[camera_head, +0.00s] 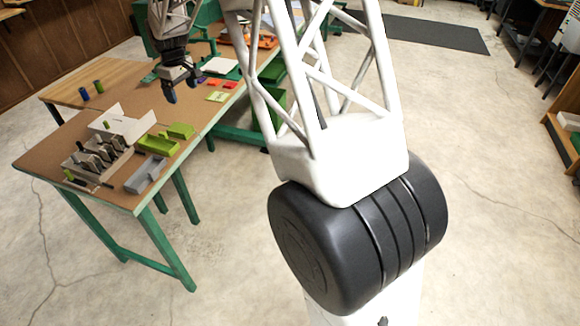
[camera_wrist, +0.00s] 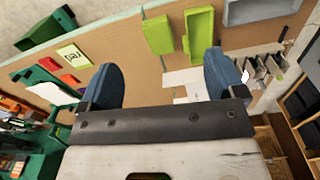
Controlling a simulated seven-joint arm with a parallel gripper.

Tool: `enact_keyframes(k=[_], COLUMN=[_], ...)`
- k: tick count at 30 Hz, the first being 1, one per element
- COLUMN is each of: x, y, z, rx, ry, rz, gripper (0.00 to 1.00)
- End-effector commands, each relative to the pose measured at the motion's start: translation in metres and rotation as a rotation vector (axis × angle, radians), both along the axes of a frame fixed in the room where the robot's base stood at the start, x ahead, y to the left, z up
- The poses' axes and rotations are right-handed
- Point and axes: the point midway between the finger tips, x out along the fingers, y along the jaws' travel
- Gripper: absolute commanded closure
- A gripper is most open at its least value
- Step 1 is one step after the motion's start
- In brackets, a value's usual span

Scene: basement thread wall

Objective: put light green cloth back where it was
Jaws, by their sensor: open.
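A flat light green square (camera_head: 217,96) with a dark mark lies on the brown tabletop, near its right edge. It is the only flat light green piece I see, and I cannot tell for sure that it is cloth. It also shows in the wrist view (camera_wrist: 73,56), at upper left, beyond the left finger. My gripper (camera_head: 182,84) hangs above the table, to the left of the square and apart from it. Its two blue-tipped fingers are spread in the wrist view (camera_wrist: 163,84), with nothing held between them.
Two lime green trays (camera_head: 158,144) and a grey tray (camera_head: 146,174) sit at the table's near end. A slotted rack (camera_head: 98,158) and a white box (camera_head: 124,124) stand beside them. Small red pieces (camera_head: 229,85) lie near the square. Bare tabletop (camera_head: 122,95) lies left of my gripper.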

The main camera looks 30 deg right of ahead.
Motion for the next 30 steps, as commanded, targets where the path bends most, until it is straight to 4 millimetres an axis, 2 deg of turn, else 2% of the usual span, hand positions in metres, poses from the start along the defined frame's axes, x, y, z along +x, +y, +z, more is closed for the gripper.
enact_keyframes(k=[3,12,21,30], x=[-0.027,-0.096,-0.169,-0.243], y=[-0.01,-0.032,-0.052,-0.069], z=[0.023,0.066,0.101,0.12], rx=[0.003,0.008,0.017,0.025], ry=[-0.013,-0.039,-0.068,-0.092], rz=[-0.037,-0.129,-0.221,-0.312], gripper=[0.11,0.11,0.11,0.11])
